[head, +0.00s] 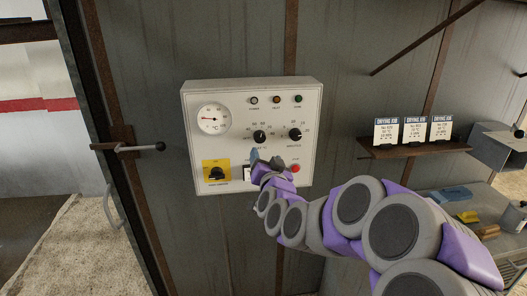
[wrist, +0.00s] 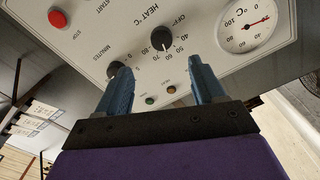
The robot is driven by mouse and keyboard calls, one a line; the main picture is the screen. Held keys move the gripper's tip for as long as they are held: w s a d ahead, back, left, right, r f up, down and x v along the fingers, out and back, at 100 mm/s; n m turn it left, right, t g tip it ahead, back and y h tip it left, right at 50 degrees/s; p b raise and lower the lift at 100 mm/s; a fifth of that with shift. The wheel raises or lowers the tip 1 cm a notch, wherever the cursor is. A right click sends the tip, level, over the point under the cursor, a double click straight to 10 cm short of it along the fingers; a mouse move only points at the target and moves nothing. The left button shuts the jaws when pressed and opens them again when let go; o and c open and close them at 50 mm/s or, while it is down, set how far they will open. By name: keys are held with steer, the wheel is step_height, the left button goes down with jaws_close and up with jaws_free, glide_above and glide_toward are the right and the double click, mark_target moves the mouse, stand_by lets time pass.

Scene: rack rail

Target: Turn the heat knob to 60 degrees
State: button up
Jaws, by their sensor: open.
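The heat knob (head: 260,136) is a round black knob on the white control panel (head: 308,110). In the wrist view the same knob (wrist: 161,38) sits under the "HEAT °C" label, ringed by OFF and numbers. A pale mark on it seems to face the 60 side, but its exact setting is too small to read. My gripper (head: 255,154) is just below the knob in the head view. In the wrist view my gripper (wrist: 160,80) is open, its two blue fingers apart and nothing between them. The knob appears beyond the gap; I see no contact.
The minutes knob (head: 295,134) is right of the heat knob. A dial gauge (head: 214,118), a yellow-plated switch (head: 216,172) and a red stop button (head: 295,168) share the panel. A door handle (head: 140,147) sticks out left. A card shelf (head: 415,149) is right.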

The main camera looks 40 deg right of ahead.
steer(key=shift+b+v, duration=2.95)
steer(key=shift+b, duration=0.5)
steer(key=shift+d, duration=0.1)
steer(key=s+a+f+n+g+y, duration=0.1)
steer(key=a+f+n+g+y, duration=0.3)
steer(key=a+f, duration=0.45)
steer(key=s+a+f+n+g+y, duration=0.1)
steer(key=s+a+f+n+y, duration=0.15)
steer(key=a+f+y, duration=0.6)
steer(key=s+a+f+n+g+h, duration=0.1)
steer(key=s+a+g, duration=0.2)
steer(key=s, duration=0.5)
steer(key=s+a+f+n+g+h, duration=0.1)
steer(key=s+a+g, duration=0.3)
steer(key=s, duration=0.4)
steer(key=s+a+f+n+g+h, duration=0.1)
steer(key=s+a+f+n+g, duration=0.1)
steer(key=s, duration=0.6)
steer(key=a+n+g, duration=0.1)
steer(key=a+g, duration=0.1)
steer(key=g, duration=0.1)
steer(key=shift+s+f, duration=0.15)
steer(key=shift+f, duration=0.05)
